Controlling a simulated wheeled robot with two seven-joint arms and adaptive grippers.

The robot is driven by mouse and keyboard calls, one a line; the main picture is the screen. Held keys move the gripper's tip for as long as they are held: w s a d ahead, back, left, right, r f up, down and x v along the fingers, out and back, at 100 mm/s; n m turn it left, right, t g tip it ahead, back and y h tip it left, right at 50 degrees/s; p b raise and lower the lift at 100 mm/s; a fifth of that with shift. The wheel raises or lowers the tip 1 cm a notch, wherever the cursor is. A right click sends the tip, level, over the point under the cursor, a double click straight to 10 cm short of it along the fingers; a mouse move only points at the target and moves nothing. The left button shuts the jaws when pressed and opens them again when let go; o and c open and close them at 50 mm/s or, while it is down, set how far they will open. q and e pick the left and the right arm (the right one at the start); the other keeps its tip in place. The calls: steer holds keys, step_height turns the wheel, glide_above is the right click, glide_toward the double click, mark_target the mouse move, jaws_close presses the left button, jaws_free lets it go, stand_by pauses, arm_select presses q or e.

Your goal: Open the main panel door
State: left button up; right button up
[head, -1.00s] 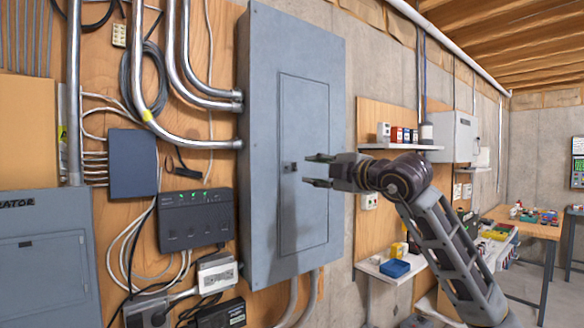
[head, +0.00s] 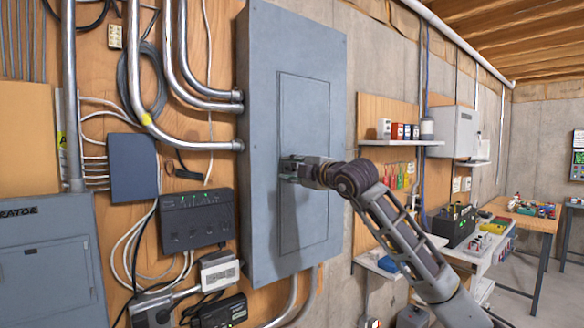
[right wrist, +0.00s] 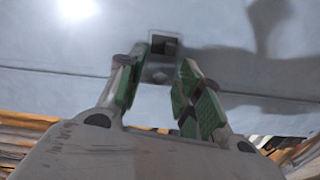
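The main panel is a tall grey metal box (head: 262,215) on the wall in the head view. Its inset door (head: 311,115) looks closed, flush in the front face. My right gripper (head: 287,169) is at the left edge of the door, where the latch sits, and hides the latch in the head view. In the right wrist view, the small square latch (right wrist: 164,44) shows just beyond the green-padded fingers of my right gripper (right wrist: 162,70). The fingers are apart, one on each side of the latch; contact is not clear. My left gripper is not in view.
Conduits (head: 196,80) enter the panel's left side. A dark grey box with green lights (head: 196,220) and cables are left of it. A small shelf (head: 402,143) and a workbench (head: 520,218) are to the right.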

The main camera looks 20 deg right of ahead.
stand_by(0.3)
jaws_close()
